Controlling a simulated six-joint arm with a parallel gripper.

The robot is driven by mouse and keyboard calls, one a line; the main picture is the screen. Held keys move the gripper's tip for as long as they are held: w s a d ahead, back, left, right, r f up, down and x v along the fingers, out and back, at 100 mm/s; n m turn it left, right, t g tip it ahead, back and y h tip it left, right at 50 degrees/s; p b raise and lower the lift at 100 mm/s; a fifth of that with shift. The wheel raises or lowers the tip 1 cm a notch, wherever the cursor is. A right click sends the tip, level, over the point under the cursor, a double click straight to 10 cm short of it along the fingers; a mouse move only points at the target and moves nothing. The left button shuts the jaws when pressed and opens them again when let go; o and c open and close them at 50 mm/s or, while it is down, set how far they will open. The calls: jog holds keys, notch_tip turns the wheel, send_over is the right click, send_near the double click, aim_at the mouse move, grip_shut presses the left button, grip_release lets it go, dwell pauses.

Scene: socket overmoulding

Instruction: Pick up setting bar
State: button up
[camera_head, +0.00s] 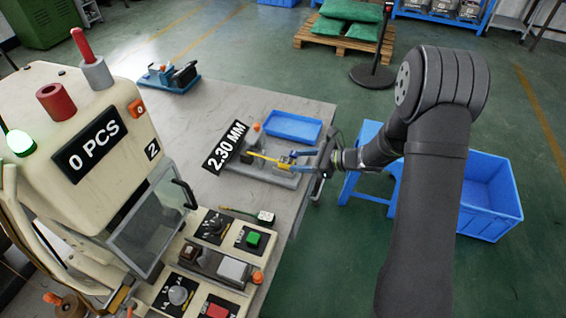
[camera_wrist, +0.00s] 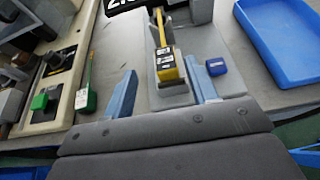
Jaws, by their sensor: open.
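A long yellow bar (camera_wrist: 159,30) with a dark, labelled end block (camera_wrist: 170,68) lies on a grey fixture. In the head view the yellow bar (camera_head: 265,158) points toward my gripper. A small blue block (camera_wrist: 216,66) sits just right of the fixture's middle. No label tells which of these is the setting bar. My gripper (camera_wrist: 162,66) is open, with its two blue fingers spread either side of the near end of the fixture. Nothing is held between them. In the head view my gripper (camera_head: 303,160) is at the table's right edge, partly hidden by its own wrist.
A blue tray (camera_head: 293,126) lies behind the fixture. A "2.30 MM" display (camera_head: 223,147) stands left of it. The cream machine (camera_head: 120,195) fills the left. A blue bin (camera_head: 490,197) stands on the floor at right.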

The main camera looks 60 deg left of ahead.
aim_at(285, 160)
jog(key=x, duration=0.7)
jog(key=shift+w+a+f, duration=0.15)
jog(key=shift+a+f, duration=0.05)
jog(key=shift+c, duration=0.4)
grip_shut()
